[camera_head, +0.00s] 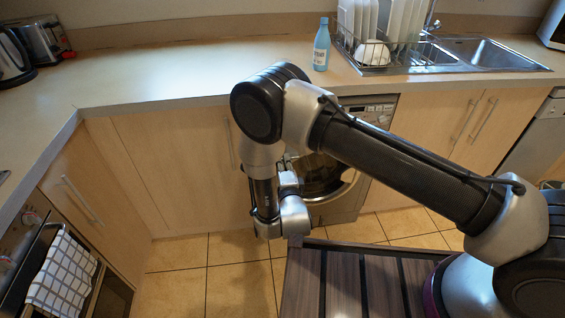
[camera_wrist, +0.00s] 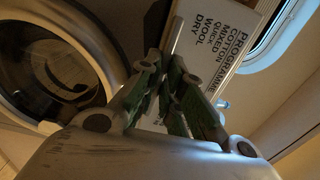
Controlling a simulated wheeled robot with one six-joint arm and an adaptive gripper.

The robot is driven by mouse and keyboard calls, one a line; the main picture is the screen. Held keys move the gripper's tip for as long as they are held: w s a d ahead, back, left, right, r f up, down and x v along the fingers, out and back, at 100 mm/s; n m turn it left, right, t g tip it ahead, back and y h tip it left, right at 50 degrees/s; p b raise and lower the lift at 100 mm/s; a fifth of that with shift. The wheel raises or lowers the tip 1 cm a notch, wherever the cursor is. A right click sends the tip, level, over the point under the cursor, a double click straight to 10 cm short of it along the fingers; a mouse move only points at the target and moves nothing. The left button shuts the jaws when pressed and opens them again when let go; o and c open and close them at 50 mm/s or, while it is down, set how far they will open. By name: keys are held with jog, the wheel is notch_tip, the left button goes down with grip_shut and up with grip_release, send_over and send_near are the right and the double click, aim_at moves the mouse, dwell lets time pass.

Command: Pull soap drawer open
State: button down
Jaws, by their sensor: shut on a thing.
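The washing machine, with its round door (camera_head: 325,178), stands under the counter behind my arm in the head view. Its control panel (camera_head: 372,109) shows only in part, and the soap drawer is hidden there. In the wrist view the soap drawer front (camera_wrist: 216,38) is a pale panel printed with programme names, tilted in the picture. My gripper (camera_wrist: 172,62) is at its lower edge, with green-padded fingers shut on it. The fingers cover the gripped part, and I cannot tell how far out the drawer is. The dark round door (camera_wrist: 50,65) is at left.
Closed wooden cabinets (camera_head: 170,170) flank the machine. A blue bottle (camera_head: 321,45) and a dish rack (camera_head: 375,50) stand on the counter above. A checked towel (camera_head: 62,270) hangs on the oven at left. Tiled floor (camera_head: 205,275) is clear in front of the cabinets.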

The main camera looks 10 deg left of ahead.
jog(key=v, duration=0.5)
jog(key=shift+s, duration=0.1)
jog(key=c, duration=1.6)
grip_release()
jog(key=shift+o, duration=0.2)
